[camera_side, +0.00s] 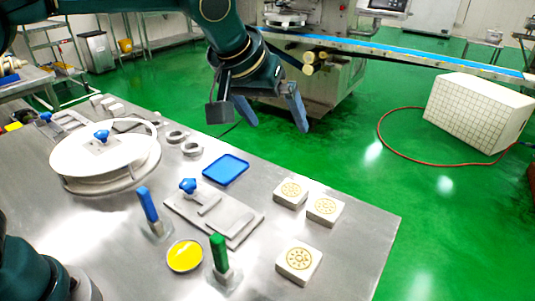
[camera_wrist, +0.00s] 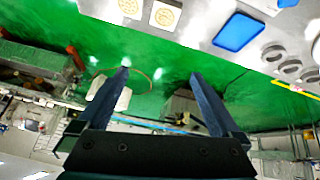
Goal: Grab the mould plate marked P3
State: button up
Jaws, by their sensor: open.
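Three white square mould plates with tan round patterns lie on the right part of the steel table: a back left plate (camera_side: 291,193), a back right plate (camera_side: 325,209) and a front plate (camera_side: 298,263). No P3 mark is legible, so I cannot tell which plate is P3. My gripper (camera_side: 277,126) is open and empty, raised beyond the table's back edge, above and behind the plates. In the wrist view my gripper (camera_wrist: 160,73) has its fingers wide apart. Two plates show there at the top edge, one plate (camera_wrist: 131,8) cut off and another (camera_wrist: 165,15).
A blue tray (camera_side: 226,170), a flat metal plate with a blue knob (camera_side: 213,213), a yellow dish (camera_side: 185,256), a blue upright handle (camera_side: 148,206) and a green one (camera_side: 219,253) stand near the plates. A large round disc unit (camera_side: 105,160) is at left. The table's right end is clear.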

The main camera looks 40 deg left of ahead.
jog(key=w+d+f+m+g, duration=0.1)
jog(key=w+d+f, duration=0.1)
jog(key=d+f, duration=0.55)
jog(key=m+g, duration=0.1)
send_over(319, 217)
jog(key=s, duration=0.3)
jog(key=f, duration=0.7)
jog(key=shift+w+f, duration=0.1)
jog(key=shift+w, duration=0.15)
jog(key=shift+x, duration=2.35)
jog(key=shift+a, duration=0.1)
jog(key=c, duration=1.5)
